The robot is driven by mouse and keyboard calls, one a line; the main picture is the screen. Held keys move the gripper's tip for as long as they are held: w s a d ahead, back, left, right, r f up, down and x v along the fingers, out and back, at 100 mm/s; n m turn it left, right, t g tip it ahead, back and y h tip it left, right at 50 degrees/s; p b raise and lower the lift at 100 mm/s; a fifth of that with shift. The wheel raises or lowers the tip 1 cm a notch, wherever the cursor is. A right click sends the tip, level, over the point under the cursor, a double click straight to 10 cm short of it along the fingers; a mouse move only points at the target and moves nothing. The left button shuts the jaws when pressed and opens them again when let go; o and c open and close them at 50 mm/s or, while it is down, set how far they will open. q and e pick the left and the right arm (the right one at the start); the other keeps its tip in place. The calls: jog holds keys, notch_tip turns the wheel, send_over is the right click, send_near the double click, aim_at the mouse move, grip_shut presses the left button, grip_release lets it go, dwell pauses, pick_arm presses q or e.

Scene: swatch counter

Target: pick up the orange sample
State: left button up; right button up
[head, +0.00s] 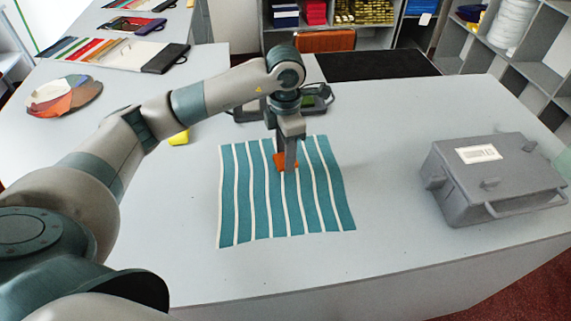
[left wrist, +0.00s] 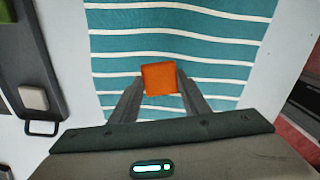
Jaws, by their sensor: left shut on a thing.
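The orange sample (head: 281,160) is a small flat-faced orange block. It shows between my left gripper's fingers over the teal and white striped cloth (head: 245,205). My left gripper (head: 288,168) points straight down and is shut on it. In the left wrist view the orange sample (left wrist: 160,79) sits between the two fingertips, with the striped cloth (left wrist: 180,48) behind it. I cannot tell whether the sample touches the cloth or is lifted a little. My right gripper is not in view.
A grey case (head: 495,180) with a white label stands on the right of the counter. A dark device with a green part (head: 312,100) stands behind my gripper. Fan-shaped colour swatches (head: 65,95) lie far left.

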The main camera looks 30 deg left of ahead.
pick_arm(q)
jog(key=s+d+r+b, duration=0.3)
jog(key=d+r, duration=0.4)
jog(key=d, duration=0.4)
jog(key=shift+s, duration=0.3)
jog(key=shift+w, duration=0.15)
